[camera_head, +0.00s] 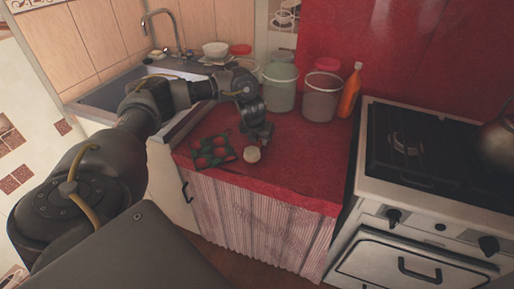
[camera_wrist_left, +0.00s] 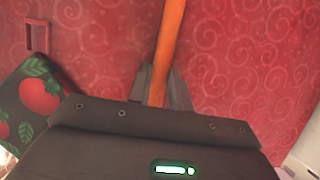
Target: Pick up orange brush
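The orange brush (camera_wrist_left: 170,45) shows in the left wrist view as a long, thin orange handle. It runs from the top edge down between my left gripper's two fingers (camera_wrist_left: 158,92). The fingers lie close against both sides of the handle, so the gripper looks shut on it. The brush's head is out of that view. In the head view my left gripper (camera_head: 258,132) is low over the red counter (camera_head: 300,165), and I cannot make out the handle there. My right gripper is in neither view.
A tomato-print pot holder (camera_head: 213,150) lies left of the gripper, and a small pale round object (camera_head: 252,154) just in front. Jars (camera_head: 321,98) and an orange bottle (camera_head: 350,92) stand behind. The sink is left, the stove (camera_head: 425,160) right. The counter's front right is clear.

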